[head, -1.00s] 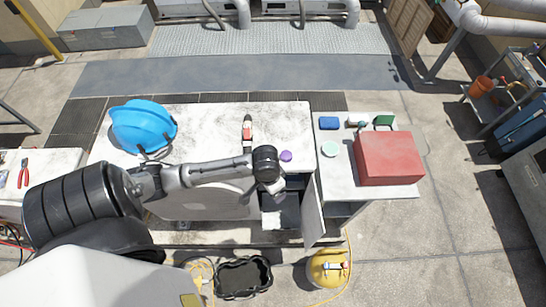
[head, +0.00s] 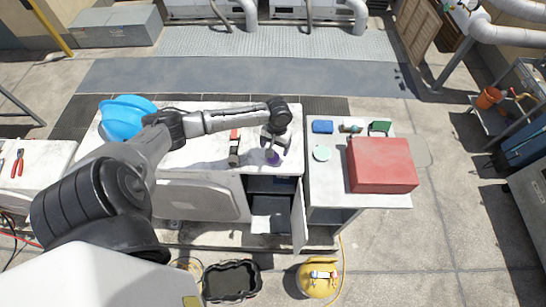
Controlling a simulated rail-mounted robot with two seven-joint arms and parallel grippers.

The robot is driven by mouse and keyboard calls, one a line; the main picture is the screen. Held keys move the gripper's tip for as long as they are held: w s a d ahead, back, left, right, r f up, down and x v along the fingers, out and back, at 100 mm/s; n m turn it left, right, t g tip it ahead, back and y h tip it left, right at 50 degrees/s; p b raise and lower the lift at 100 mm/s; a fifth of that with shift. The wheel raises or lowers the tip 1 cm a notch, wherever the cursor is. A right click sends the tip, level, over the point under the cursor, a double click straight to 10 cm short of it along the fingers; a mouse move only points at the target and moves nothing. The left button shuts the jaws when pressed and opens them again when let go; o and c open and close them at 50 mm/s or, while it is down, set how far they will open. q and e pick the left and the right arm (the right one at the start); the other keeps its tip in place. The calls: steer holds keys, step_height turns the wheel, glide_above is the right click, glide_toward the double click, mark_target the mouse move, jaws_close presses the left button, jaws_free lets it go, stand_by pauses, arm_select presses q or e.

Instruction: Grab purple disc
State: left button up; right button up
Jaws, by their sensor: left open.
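The purple disc (head: 273,158) lies on the white worktop (head: 205,157) near its front right edge, above the open cabinet. My left gripper (head: 273,150) is over the disc, its fingers pointing down and open. The gripper partly covers the disc, and I cannot tell whether the fingers touch it. My right gripper is not in view.
A blue hard hat (head: 126,117) sits at the left of the worktop. A red-and-black tool (head: 234,149) lies just left of the gripper. On the right bench are a red box (head: 381,165), a pale green disc (head: 321,153) and a blue block (head: 322,127). A cabinet door (head: 298,215) stands open below.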

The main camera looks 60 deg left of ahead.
arm_select(q)
steer(key=shift+s+f+p, duration=0.2)
steer(key=shift+f+p, duration=0.05)
steer(key=shift+f, duration=1.3)
steer(key=shift+s+f+p, duration=0.2)
steer(key=shift+f+p, duration=0.05)
steer(key=shift+f, duration=1.25)
steer(key=shift+c, duration=0.4)
steer(key=c, duration=0.9)
steer(key=shift+c, duration=0.2)
steer(key=shift+r, duration=0.15)
